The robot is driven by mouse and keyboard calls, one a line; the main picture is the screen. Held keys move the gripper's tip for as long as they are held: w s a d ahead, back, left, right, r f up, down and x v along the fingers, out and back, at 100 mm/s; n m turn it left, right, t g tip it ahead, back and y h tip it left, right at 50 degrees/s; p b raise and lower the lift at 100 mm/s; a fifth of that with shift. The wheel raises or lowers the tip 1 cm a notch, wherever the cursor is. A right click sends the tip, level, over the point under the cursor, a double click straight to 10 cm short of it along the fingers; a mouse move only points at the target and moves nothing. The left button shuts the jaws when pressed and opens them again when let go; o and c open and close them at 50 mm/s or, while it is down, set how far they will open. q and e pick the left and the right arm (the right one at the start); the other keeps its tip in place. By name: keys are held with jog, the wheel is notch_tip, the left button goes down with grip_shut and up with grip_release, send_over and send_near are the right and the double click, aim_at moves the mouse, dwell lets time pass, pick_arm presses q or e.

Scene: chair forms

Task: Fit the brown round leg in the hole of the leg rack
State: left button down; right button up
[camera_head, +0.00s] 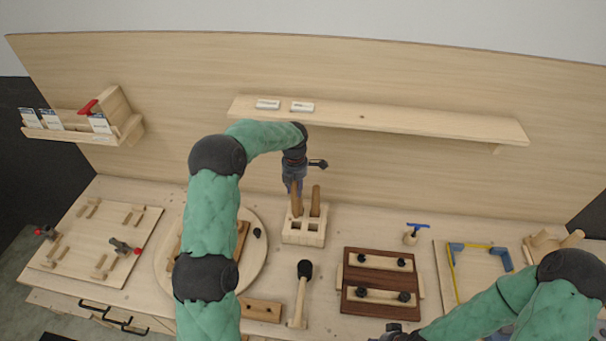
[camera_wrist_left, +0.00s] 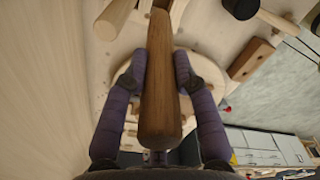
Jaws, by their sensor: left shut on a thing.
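The leg rack (camera_head: 303,238) is a pale wooden block with square holes in front, standing on the bench near the middle. My left gripper (camera_head: 295,188) comes down over its left back part and is shut on the brown round leg (camera_head: 297,207). The leg points down at the rack; whether its lower end is inside a hole cannot be told. In the left wrist view the leg (camera_wrist_left: 160,90) runs between the two purple fingers. Another brown leg (camera_head: 315,200) stands upright in the rack just to the right. My right gripper (camera_head: 393,333) is cut off at the bottom edge.
A round board (camera_head: 255,269) lies left of the rack. A mallet (camera_head: 301,290) lies in front of it. A dark wooden piece with pale bars (camera_head: 379,252) lies to the right. A shelf (camera_head: 400,119) is fixed to the back panel above. A pegged board (camera_head: 75,232) lies far left.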

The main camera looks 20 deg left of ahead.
aim_at(295, 199)
pick_arm(q)
jog(key=shift+s, duration=0.3)
jog(key=shift+f, duration=0.25)
notch_tip(295, 199, down, 2)
jog(key=shift+w+f+b, duration=0.1)
jog(key=shift+f+b, duration=0.05)
jog(key=shift+b, duration=0.35)
jog(key=shift+f, duration=0.95)
jog(key=b, duration=0.3)
jog(key=shift+f, duration=0.4)
jog(key=shift+b, duration=0.65)
jog(key=shift+f, duration=0.2)
